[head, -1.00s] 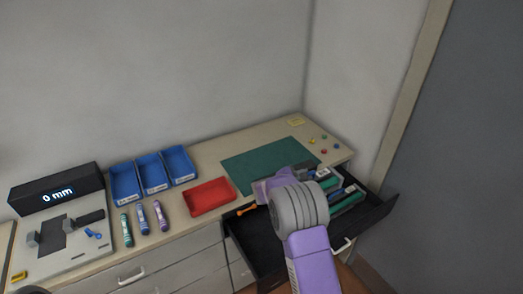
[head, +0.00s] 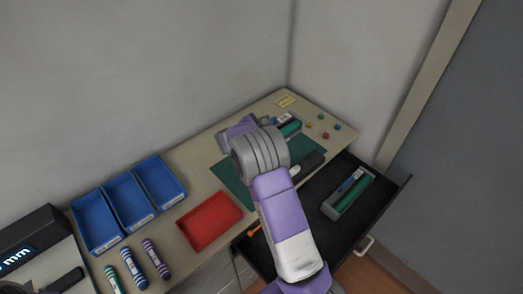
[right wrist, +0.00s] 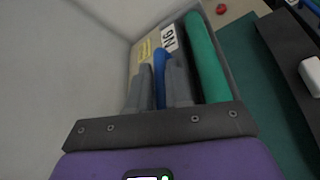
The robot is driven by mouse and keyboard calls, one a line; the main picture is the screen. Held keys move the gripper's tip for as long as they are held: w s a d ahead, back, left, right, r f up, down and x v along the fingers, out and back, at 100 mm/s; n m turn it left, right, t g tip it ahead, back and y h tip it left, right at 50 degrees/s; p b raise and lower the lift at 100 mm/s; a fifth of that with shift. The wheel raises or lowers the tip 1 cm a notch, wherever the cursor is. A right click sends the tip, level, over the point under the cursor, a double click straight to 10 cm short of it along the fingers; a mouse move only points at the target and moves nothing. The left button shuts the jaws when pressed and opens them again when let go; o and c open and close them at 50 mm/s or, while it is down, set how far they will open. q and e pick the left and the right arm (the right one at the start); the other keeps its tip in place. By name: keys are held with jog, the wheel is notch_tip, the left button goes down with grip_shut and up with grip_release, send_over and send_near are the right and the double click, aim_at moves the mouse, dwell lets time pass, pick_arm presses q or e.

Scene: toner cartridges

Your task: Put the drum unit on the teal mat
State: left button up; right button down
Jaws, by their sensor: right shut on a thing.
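My right gripper (right wrist: 158,88) is shut on the blue handle (right wrist: 161,65) of the drum unit, a grey tray-like body with a green roller (right wrist: 207,60) and a white label (right wrist: 169,38). In the head view the drum unit (head: 290,127) shows beyond my right wrist, near the far right edge of the teal mat (head: 231,184). I cannot tell whether it touches the surface. The mat also shows at the right of the wrist view (right wrist: 245,50). My wrist and arm hide part of the mat. My left gripper is not in view.
A similar unit (head: 357,198) lies in the open black drawer (head: 320,237). A dark object (head: 306,165) shows at the mat's right side. Small coloured pins (head: 326,136) lie to the right. A red tray (head: 209,221) and blue bins (head: 158,180) stand left.

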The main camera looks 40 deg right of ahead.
notch_tip(320, 180, down, 10)
jog(key=shift+r, duration=0.1)
jog(key=c, duration=1.1)
grip_release()
jog(key=shift+o, duration=0.2)
jog(key=v, duration=1.2)
